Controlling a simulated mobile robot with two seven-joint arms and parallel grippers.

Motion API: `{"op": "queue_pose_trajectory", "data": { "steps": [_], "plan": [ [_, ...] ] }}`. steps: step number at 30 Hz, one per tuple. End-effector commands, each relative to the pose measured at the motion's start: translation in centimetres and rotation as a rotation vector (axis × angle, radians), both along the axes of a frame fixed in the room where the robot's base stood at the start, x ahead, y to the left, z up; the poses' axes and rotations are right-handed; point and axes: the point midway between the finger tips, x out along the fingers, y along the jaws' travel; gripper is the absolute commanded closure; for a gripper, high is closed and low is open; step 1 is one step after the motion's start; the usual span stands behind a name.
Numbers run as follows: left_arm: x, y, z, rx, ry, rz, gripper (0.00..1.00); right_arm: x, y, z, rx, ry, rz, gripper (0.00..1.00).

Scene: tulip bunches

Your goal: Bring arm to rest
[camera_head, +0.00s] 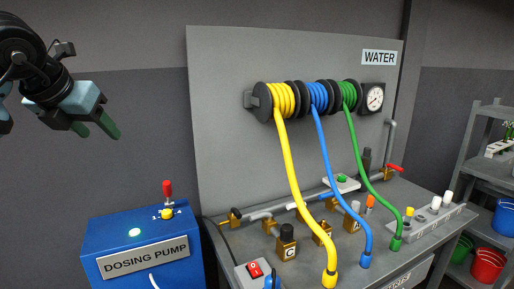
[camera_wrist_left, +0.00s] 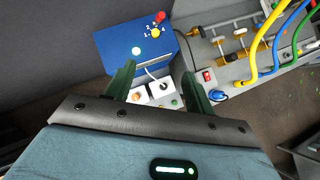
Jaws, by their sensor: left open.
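My left gripper (camera_head: 95,129) is at the upper left of the head view, raised in the air in front of the dark wall. Its two green fingers are apart with nothing between them. My right gripper is in neither view.
The blue dosing pump (camera_head: 140,237) with a red-knobbed lever stands below my left gripper. A grey water panel (camera_head: 225,120) carries yellow, blue and green hoses above a bench with valves.

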Motion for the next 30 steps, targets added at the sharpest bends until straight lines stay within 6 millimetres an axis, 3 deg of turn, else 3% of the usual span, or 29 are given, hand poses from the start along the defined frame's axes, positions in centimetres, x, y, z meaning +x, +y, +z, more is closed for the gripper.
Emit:
{"op": "queue_pose_trajectory", "data": {
  "steps": [7,14,21,25,30],
  "plan": [
    [1.0,-5.9,-6.3,-0.133,0.091,-0.204,0.46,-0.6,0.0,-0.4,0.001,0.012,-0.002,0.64],
    [-0.1,-13.3,-13.3,-0.378,0.203,-0.432,0.46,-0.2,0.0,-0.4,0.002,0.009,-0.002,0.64],
    [-3.8,-21.3,-19.5,-0.824,0.331,-0.617,0.46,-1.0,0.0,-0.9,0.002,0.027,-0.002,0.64],
    [-5.7,-24.1,-21.4,-1.097,0.382,-0.635,0.46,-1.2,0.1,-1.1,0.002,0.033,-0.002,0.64],
    [-7.1,-25.7,-23.4,-1.466,0.426,-0.557,0.46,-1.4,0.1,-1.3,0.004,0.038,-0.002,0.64]
  ]
}}
